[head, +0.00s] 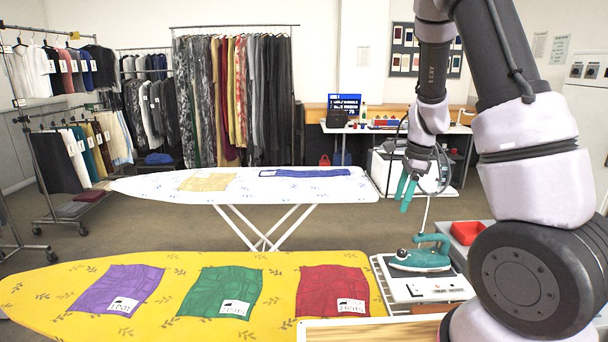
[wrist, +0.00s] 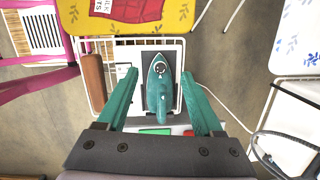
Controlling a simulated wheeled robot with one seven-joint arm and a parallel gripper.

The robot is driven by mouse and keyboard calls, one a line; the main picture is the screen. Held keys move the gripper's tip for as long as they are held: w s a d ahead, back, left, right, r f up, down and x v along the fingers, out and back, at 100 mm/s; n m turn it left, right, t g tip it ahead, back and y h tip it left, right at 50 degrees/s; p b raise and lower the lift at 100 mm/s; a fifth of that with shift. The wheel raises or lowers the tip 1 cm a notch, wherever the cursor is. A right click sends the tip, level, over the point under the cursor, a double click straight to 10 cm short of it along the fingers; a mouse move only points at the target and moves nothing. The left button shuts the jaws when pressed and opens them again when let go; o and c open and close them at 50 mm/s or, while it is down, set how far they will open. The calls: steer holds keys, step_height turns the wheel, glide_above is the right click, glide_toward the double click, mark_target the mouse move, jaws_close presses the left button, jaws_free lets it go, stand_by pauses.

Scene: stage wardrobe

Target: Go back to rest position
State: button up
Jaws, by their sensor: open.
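My gripper (head: 408,190) hangs from my arm above the right end of the yellow ironing board, its teal fingers apart and pointing down. In the wrist view my gripper (wrist: 160,105) is open and empty. A teal iron (head: 420,258) rests on a light stand (head: 398,282) at the board's right end, below my gripper and apart from it. In the wrist view the iron (wrist: 160,88) shows between the two fingers, lower down.
A yellow ironing board (head: 230,268) carries purple (head: 105,285), green (head: 215,285) and red (head: 325,285) cloths. A white ironing board (head: 150,187) stands behind it. Clothes racks stand at the back and left. A red bin (head: 468,232) is near my arm. Floor shows between the boards.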

steer(key=s+a+r+n+t+y, duration=0.15)
steer(key=s+r+n, duration=0.25)
steer(key=r, duration=0.4)
steer(key=s+a+r+n+t+y, duration=0.1)
steer(key=s+a+r+n, duration=0.15)
steer(key=r, duration=0.55)
steer(key=s+r+n+t+h, duration=0.2)
steer(key=s+r+n+t, duration=0.2)
steer(key=s+r+n, duration=0.4)
steer(key=s+r, duration=0.2)
steer(key=s, duration=0.3)
steer(key=shift+s+a+r+n, duration=0.3)
steer(key=shift+n, duration=0.05)
